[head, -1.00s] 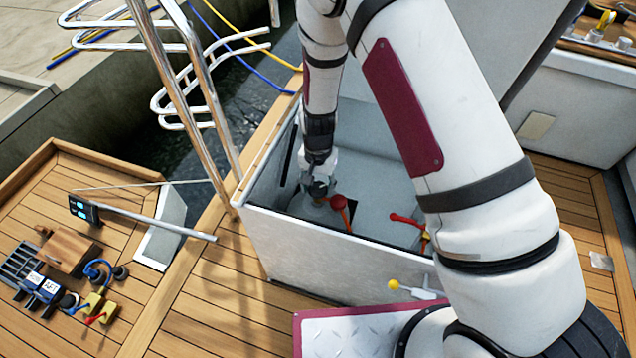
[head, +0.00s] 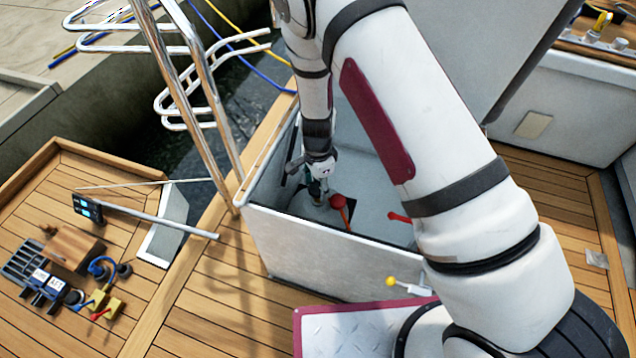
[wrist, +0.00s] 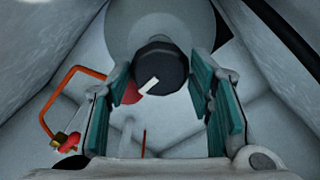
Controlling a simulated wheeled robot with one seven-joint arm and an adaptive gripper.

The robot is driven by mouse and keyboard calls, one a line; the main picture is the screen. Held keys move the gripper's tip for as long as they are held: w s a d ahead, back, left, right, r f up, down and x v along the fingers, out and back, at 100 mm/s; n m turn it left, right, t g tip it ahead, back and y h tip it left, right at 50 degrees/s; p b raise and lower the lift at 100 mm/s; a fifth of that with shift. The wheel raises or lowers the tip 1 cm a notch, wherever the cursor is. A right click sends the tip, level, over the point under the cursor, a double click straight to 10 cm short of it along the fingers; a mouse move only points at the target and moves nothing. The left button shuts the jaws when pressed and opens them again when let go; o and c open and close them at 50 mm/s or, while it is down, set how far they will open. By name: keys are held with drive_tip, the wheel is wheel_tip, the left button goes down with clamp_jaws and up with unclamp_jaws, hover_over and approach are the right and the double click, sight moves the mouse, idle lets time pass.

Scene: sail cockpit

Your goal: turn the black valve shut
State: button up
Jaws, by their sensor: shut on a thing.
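The black valve (wrist: 160,68) is a round dark knob with a white pointer mark, seen in the wrist view in front of a large pale round body. The pointer slants from lower left to upper right. My gripper (head: 319,190) is down inside the open white locker (head: 335,252) in the head view. Its two teal-padded fingers stand on either side of the knob and are shut on it. In the head view the knob is hidden by my gripper.
A red-handled part (head: 339,202) stands close beside my gripper in the locker, and another red handle (head: 399,217) lies further right. The locker walls are near on all sides. A yellow-knobbed lever (head: 391,281) is outside the front wall. Steel rails (head: 195,75) rise at left.

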sight(318, 187)
drive_tip(key=shift+m, duration=0.3)
drive_tip(key=o, duration=1.1)
drive_tip(key=shift+r, duration=0.15)
wheel_tip(318, 187, up, 12)
drive_tip(key=shift+f, duration=0.15)
